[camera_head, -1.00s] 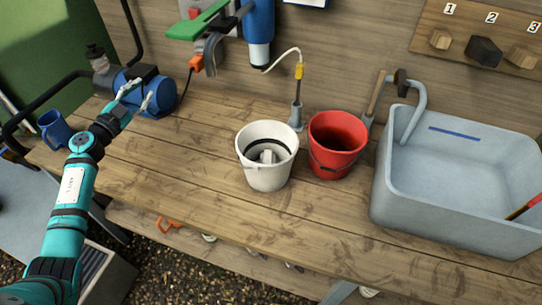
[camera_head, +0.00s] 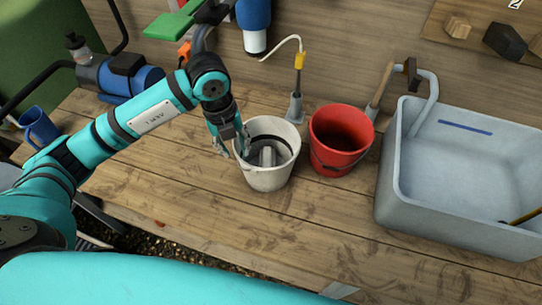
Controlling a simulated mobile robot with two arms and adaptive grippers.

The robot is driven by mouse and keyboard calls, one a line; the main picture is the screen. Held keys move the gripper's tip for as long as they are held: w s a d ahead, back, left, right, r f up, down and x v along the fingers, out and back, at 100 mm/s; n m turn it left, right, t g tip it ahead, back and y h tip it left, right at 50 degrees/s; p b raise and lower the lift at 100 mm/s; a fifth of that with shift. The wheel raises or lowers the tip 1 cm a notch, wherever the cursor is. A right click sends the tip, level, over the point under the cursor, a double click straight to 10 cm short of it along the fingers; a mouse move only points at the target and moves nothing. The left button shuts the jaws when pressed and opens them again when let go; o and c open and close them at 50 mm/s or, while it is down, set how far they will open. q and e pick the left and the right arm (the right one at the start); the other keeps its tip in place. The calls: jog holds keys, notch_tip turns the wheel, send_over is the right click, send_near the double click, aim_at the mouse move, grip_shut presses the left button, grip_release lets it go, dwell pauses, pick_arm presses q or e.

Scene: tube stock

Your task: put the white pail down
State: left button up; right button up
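The white pail (camera_head: 268,178) stands upright on the wooden bench, left of the red pail (camera_head: 333,160). A dark band and a light grey shape show inside it; I cannot tell what the grey shape is. My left gripper (camera_head: 233,148) points down at the left rim of the white pail. Its fingers are spread, one outside the pail on the left and one at or over the rim. I cannot tell whether either touches the pail. My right gripper is out of view.
A grey sink (camera_head: 450,215) with a tap stands at the right. A blue mug (camera_head: 40,130) and a blue machine (camera_head: 120,78) are at the left. A yellow-collared probe (camera_head: 299,65) stands behind the pails. The bench (camera_head: 290,230) in front of the pails is clear.

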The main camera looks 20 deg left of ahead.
pick_arm(q)
jog(key=f, duration=0.2)
jog(key=f+p, duration=0.1)
jog(key=f, duration=0.1)
jog(key=f+p, duration=0.1)
jog(key=f, duration=0.1)
jog(key=shift+w+d, duration=0.3)
jog(key=shift+w, duration=0.05)
jog(key=shift+f, duration=0.4)
jog(key=shift+c, duration=0.3)
grip_shut()
jog(key=shift+r, duration=0.1)
